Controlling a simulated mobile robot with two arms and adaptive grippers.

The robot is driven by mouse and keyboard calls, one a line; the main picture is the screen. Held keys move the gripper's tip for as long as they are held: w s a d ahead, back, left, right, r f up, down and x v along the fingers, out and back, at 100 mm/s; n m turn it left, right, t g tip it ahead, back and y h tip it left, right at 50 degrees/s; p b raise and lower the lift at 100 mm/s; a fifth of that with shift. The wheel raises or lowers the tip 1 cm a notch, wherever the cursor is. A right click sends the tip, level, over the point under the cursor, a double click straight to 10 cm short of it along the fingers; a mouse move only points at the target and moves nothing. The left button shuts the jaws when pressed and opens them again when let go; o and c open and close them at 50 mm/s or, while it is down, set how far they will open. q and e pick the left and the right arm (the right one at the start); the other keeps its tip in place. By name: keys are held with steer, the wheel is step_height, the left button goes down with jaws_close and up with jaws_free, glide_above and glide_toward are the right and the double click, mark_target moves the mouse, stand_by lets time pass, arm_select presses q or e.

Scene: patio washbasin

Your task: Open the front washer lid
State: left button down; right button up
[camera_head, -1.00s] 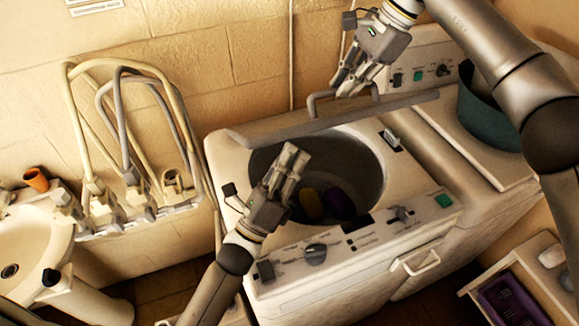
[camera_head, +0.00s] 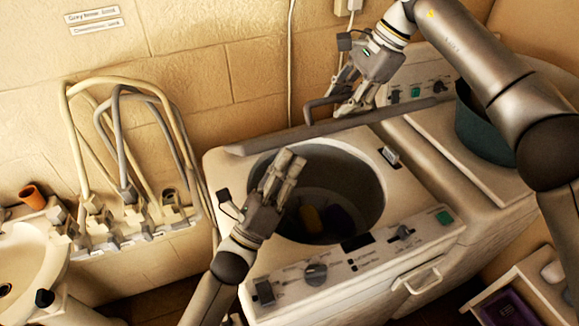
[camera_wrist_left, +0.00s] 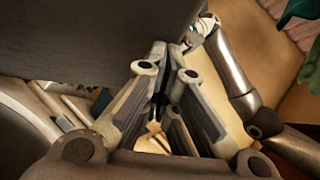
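The front washer (camera_head: 225,170) stands in the middle of the head view with its round tub (camera_head: 340,215) uncovered. Its lid (camera_head: 300,133) is raised at the back of the opening and shows almost edge-on as a long grey bar. A bent handle (camera_head: 313,106) stands out behind the lid edge. My right gripper (camera_head: 346,101) is at this handle; its fingers overlap the handle's right end, and their grip is unclear. My left gripper (camera_head: 283,172) is over the tub's left side, fingers narrowly apart and empty. It also shows in the left wrist view (camera_wrist_left: 166,65), beside a large dark surface.
A second machine (camera_head: 455,150) with a dark green tub (camera_head: 485,130) stands at the right, beneath my right arm. Hoses and taps (camera_head: 130,210) line the wall at left, beside a sink (camera_head: 25,260). A drawer with a purple item (camera_head: 508,308) is at lower right.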

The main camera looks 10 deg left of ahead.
steer(key=shift+w+d+f, duration=0.1)
steer(key=shift+d+f, duration=0.1)
